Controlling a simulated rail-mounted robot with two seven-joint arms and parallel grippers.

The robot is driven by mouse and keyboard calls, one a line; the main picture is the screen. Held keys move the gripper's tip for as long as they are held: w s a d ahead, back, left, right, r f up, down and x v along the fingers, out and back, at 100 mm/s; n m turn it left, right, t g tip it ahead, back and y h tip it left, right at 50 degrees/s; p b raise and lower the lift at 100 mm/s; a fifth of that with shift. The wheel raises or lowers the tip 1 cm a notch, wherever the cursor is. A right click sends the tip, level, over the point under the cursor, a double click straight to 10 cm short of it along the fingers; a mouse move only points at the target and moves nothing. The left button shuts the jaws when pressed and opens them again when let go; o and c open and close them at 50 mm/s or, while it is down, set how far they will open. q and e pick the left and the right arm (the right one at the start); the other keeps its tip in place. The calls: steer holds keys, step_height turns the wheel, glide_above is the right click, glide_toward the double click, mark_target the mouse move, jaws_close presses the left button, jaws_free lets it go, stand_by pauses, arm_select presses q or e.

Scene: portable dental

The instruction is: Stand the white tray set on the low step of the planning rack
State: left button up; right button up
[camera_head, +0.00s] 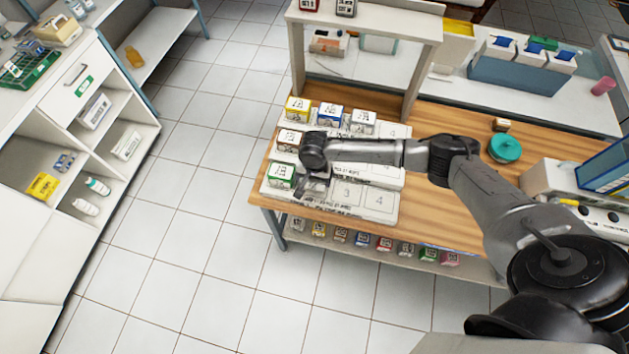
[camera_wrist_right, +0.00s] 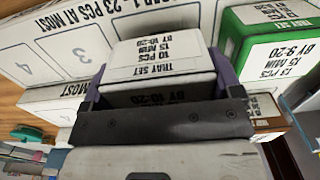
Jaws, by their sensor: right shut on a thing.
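My right gripper (camera_head: 313,186) is over the low front step of the planning rack (camera_head: 378,204). Its purple fingers (camera_wrist_right: 160,84) are shut on a white tray set (camera_wrist_right: 158,52), labelled 10 pcs, 15 min, by 10:20. In the head view the gripper and wrist mostly hide this set. It is beside the green tray set (camera_head: 281,174), which stands at the left end of the low step and also shows in the wrist view (camera_wrist_right: 262,45). I cannot tell whether the held set touches the step. Places 3 and 4 on that step are bare. My left gripper is out of view.
Yellow (camera_head: 297,108), blue (camera_head: 330,114) and white (camera_head: 363,121) boxes stand on the back step. Another box (camera_head: 289,139) is on the middle step. A wooden frame (camera_head: 297,62) rises behind. A teal container (camera_head: 504,148) stands right on the wooden bench (camera_head: 447,206).

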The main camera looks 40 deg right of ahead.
mark_target(314, 182)
steer(key=shift+f, duration=1.35)
steer(key=shift+f, duration=0.1)
steer(key=o, duration=0.8)
steer(key=shift+o, duration=0.2)
